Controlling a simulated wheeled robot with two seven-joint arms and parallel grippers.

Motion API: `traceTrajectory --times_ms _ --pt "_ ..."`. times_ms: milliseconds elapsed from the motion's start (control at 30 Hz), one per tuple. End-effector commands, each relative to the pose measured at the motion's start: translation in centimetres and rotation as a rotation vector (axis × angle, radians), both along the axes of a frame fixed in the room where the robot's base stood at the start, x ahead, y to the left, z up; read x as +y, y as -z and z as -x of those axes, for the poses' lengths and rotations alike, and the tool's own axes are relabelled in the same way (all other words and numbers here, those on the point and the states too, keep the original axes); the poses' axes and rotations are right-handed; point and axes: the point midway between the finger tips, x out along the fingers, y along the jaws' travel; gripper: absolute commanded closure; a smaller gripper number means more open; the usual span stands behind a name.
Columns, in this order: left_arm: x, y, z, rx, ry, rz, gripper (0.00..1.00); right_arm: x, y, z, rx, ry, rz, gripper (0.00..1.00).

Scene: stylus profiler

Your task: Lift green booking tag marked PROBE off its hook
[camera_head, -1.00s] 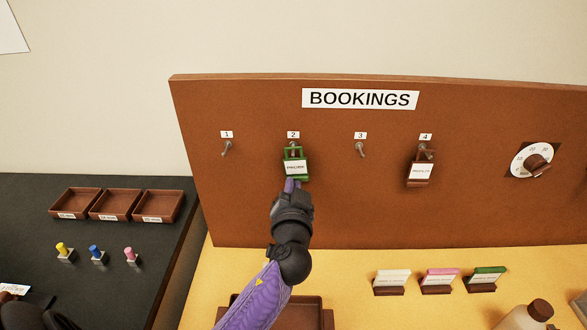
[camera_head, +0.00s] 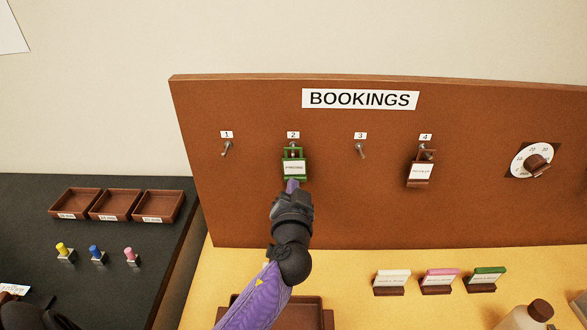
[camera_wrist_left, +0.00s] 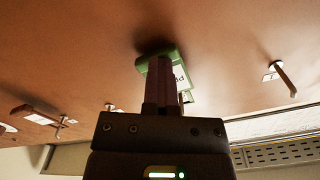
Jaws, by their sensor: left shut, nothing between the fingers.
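The green booking tag (camera_head: 294,178) with a white label hangs on the hook under number 2 on the brown board. Its label print is too small to read surely. My left gripper (camera_head: 292,186) is just below the tag's lower edge, fingers pointing up at the board. In the left wrist view the shut fingers (camera_wrist_left: 165,82) overlap the green tag (camera_wrist_left: 144,67) and hide part of it. Nothing is held between them; whether they touch the tag I cannot tell.
A brown tag (camera_head: 421,183) hangs on hook 4. Hook 1 (camera_head: 227,149) and hook 3 (camera_head: 360,150) are empty. A dial (camera_head: 532,160) is at the right. Several label cards in holders and a bottle (camera_head: 525,318) stand on the yellow surface below.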

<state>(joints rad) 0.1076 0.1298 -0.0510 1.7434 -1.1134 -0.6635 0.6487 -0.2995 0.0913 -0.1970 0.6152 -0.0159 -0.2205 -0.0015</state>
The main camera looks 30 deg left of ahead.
Motion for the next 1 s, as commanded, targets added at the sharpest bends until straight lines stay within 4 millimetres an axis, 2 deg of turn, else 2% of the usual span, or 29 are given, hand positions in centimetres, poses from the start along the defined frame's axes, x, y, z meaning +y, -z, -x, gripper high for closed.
traceTrajectory --times_ms 467,767,1000 --pt "0.0 0.0 0.0 0.000 0.000 0.000 1.00 0.0 0.0 0.0 0.001 0.001 0.000 0.41" --pt "0.0 -1.1 0.0 -0.002 0.000 0.000 1.00 0.0 -0.8 0.0 -0.001 0.001 0.000 0.41" --pt "0.0 -1.0 0.0 0.000 0.000 0.000 1.00 0.0 -0.7 0.0 -0.001 0.000 0.000 0.41"
